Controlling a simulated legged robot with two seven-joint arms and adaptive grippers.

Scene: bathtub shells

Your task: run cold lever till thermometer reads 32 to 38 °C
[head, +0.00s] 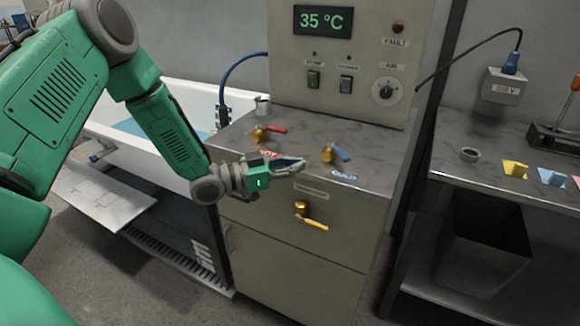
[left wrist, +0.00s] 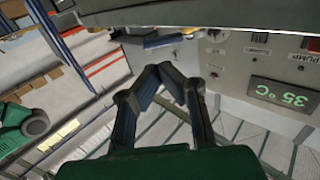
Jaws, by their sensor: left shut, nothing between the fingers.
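The thermometer display (head: 323,20) reads 35 °C in green; it also shows upside down in the left wrist view (left wrist: 283,95). The cold lever (head: 340,153) has a blue handle on a brass valve, beside a blue label reading COLD on the grey counter. The hot lever (head: 271,131) has a red handle and stands to its left. My left gripper (head: 300,163) is shut and empty, over the counter's front part, left of the cold lever and apart from it. Its fingers (left wrist: 158,68) meet at the tips in the left wrist view. My right gripper is not in view.
A yellow-handled valve (head: 311,222) sits on the cabinet front below the counter. A white bathtub (head: 180,97) with water stands at the left. A metal cup (head: 262,106) stands at the counter's back left. A side bench (head: 480,140) with coloured blocks is at the right.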

